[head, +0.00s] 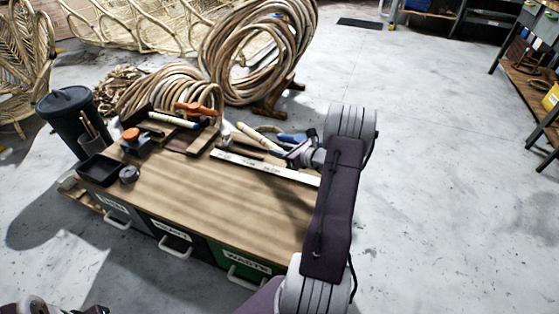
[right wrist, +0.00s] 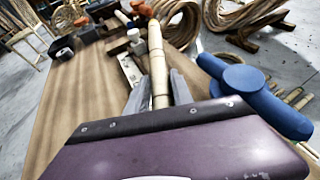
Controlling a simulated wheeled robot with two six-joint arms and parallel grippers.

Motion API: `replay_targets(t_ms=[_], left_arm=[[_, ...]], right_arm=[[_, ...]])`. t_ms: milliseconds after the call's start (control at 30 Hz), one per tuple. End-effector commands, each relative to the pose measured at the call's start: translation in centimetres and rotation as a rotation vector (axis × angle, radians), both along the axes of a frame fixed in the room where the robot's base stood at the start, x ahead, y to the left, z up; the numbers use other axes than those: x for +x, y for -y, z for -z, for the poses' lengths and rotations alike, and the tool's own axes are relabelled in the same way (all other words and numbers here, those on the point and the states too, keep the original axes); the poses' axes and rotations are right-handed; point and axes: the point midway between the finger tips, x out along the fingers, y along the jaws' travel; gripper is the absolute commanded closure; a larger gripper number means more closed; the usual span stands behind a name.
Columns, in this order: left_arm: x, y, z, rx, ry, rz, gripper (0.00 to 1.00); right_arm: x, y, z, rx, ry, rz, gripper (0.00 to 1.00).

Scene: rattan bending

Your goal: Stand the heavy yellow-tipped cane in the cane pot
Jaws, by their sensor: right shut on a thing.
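A pale, jointed cane (right wrist: 158,65) stands out between the fingers of my right gripper (right wrist: 153,100) in the right wrist view. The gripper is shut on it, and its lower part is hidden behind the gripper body. In the head view my right gripper (head: 297,156) is over the far right part of the bench, partly hidden by my arm. A small dark pot (head: 91,145) with several thin canes in it stands at the bench's left end, far from this gripper. My left gripper does not show; only part of my arm is at the lower left.
The wooden bench top (head: 200,195) is clear in the middle. A white ruler (head: 250,165), a dark tray (head: 98,169), and an orange-topped tool (head: 135,142) lie on it. A blue tool (right wrist: 245,82) is close right of my right gripper. Cane coils (head: 255,50) stand behind.

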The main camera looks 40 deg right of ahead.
Motion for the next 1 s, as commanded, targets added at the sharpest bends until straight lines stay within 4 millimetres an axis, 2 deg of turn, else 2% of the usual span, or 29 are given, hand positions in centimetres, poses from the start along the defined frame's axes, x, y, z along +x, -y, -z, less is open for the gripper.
replay_targets(t_ms=[33, 167, 400, 700, 733, 800, 1000], left_arm=[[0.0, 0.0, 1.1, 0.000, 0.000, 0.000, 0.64], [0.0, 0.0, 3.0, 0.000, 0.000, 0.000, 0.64], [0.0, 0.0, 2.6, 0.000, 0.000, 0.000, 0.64], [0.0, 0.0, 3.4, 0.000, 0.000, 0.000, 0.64], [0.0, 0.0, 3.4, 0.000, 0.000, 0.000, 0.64], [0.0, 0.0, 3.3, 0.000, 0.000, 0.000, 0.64], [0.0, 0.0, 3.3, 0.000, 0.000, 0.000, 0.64]], right_arm=[[0.0, 0.0, 1.3, 0.002, 0.000, 0.001, 1.00], [0.0, 0.0, 3.9, 0.002, 0.000, 0.001, 1.00], [0.0, 0.0, 3.6, 0.000, 0.001, 0.000, 1.00], [0.0, 0.0, 4.6, 0.000, 0.001, 0.000, 1.00], [0.0, 0.0, 4.6, 0.001, 0.000, 0.000, 0.69], [0.0, 0.0, 4.5, 0.000, 0.000, 0.000, 0.50], [0.0, 0.0, 4.5, 0.001, 0.000, 0.000, 0.50]])
